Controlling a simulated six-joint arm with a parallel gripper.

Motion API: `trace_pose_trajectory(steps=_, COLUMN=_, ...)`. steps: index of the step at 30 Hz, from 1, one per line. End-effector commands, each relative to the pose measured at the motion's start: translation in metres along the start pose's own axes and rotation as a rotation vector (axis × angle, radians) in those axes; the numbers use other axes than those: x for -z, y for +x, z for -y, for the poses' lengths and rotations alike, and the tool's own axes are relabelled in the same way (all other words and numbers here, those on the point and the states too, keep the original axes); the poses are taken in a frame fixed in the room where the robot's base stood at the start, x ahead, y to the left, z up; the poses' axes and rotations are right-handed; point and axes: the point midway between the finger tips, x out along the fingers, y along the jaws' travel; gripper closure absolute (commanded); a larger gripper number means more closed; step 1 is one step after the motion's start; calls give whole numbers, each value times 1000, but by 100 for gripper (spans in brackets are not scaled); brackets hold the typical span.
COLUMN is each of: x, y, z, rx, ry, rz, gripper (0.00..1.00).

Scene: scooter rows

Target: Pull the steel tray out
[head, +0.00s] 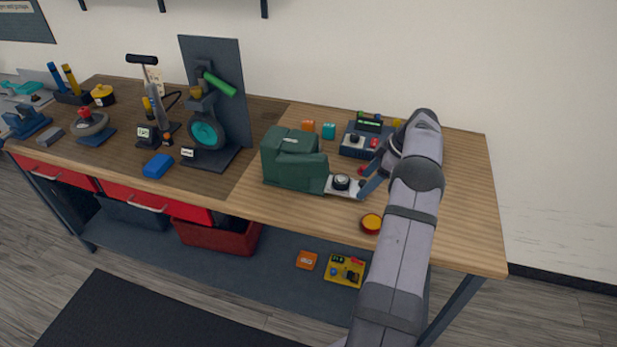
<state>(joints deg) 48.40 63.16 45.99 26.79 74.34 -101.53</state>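The steel tray (349,192) sticks out from the right side of a dark green box-like machine (294,162) on the workbench. A round black part with a pale top (341,182) sits on the tray. My gripper (364,183) is at the tray's right end, reaching in from the right. Its fingers are close to the tray's outer end. I cannot tell whether they touch it or how far apart they are. The rest of the tray, inside the machine, is hidden.
A grey control box (360,145) stands behind the tray. Orange (308,126) and teal (329,131) blocks stand behind the machine. A red-and-yellow round tin (371,223) sits near the front edge. The bench's right end (467,205) is clear beside my arm.

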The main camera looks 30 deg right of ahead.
Motion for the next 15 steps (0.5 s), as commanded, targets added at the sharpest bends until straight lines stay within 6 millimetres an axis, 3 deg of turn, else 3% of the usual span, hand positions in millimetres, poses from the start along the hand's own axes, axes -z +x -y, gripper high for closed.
trace_pose_trajectory(steps=15, x=1, y=-2, z=0, rx=-1, ry=-1, rz=0, gripper=34)
